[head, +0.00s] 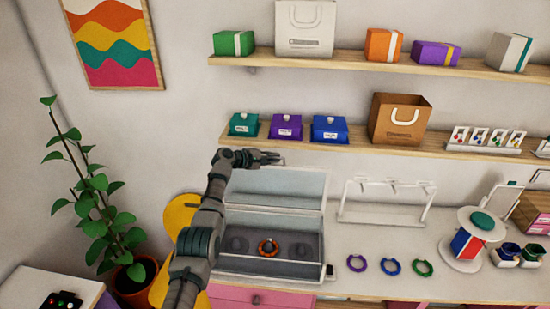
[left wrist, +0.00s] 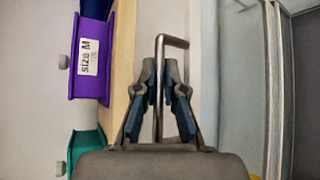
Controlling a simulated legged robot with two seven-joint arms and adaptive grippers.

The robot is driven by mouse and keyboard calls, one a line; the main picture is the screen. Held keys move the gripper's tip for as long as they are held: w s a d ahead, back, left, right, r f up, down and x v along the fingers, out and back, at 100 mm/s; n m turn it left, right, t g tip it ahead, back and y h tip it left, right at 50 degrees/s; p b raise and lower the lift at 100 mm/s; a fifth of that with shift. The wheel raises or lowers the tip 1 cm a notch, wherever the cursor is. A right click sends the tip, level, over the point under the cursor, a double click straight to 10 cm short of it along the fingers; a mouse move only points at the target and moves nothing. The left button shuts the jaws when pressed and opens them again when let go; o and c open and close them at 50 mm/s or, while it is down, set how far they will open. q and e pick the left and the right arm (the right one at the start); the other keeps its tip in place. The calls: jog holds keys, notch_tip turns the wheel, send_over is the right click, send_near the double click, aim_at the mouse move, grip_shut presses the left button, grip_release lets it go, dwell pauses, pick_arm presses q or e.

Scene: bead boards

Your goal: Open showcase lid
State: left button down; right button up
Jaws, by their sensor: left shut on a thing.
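The glass showcase (head: 318,262) stands on the counter with its lid (head: 275,187) raised, leaning up at the back edge. My left gripper (head: 277,158) is at the lid's top edge, just below the wall shelf. In the left wrist view its fingers (left wrist: 160,85) are shut on the thin metal lid handle (left wrist: 174,38), with the lid's glass (left wrist: 243,85) to the right. My right gripper is not in view.
The lower shelf (head: 350,147), holding teal (head: 244,124), purple (head: 286,127) and blue (head: 329,129) boxes, is close to my left gripper. Purple, blue and green rings (head: 422,268) lie right of the showcase. A white rack (head: 385,218) stands behind them.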

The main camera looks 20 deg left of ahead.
pick_arm(q)
jog(key=c, duration=1.6)
grip_release()
jog(key=shift+s+f, duration=0.1)
jog(key=shift+f, duration=0.05)
jog(key=o, duration=0.4)
jog(key=shift+a, duration=0.15)
jog(key=shift+c, duration=0.2)
